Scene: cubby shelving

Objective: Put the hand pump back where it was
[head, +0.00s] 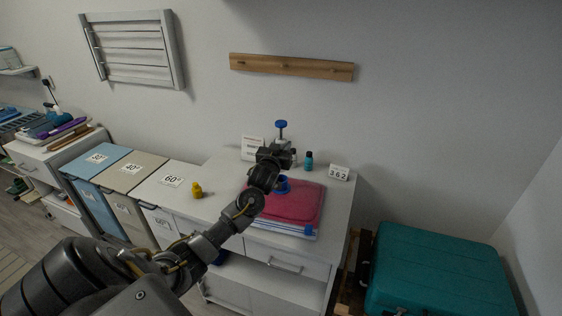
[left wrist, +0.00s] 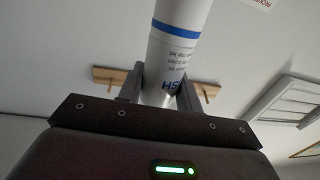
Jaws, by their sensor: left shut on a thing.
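The hand pump (head: 281,125) shows its blue top above my left gripper (head: 277,155) in the head view. In the left wrist view its white barrel (left wrist: 178,45) with a blue band and blue lettering stands between the fingers. My left gripper is shut on the barrel, over the white cabinet. A blue round part (head: 283,185) shows just below the gripper, over a red folded item; I cannot tell whether it is the pump's lower end or touches the red item. The gripper hides the pump's middle. My right gripper is not in view.
The red item (head: 302,205) lies on the white cabinet top (head: 225,178). A small yellow object (head: 196,190), a dark teal bottle (head: 308,161), a "362" block (head: 339,173) and a white card (head: 252,146) stand around it. A teal case (head: 440,270) is at right.

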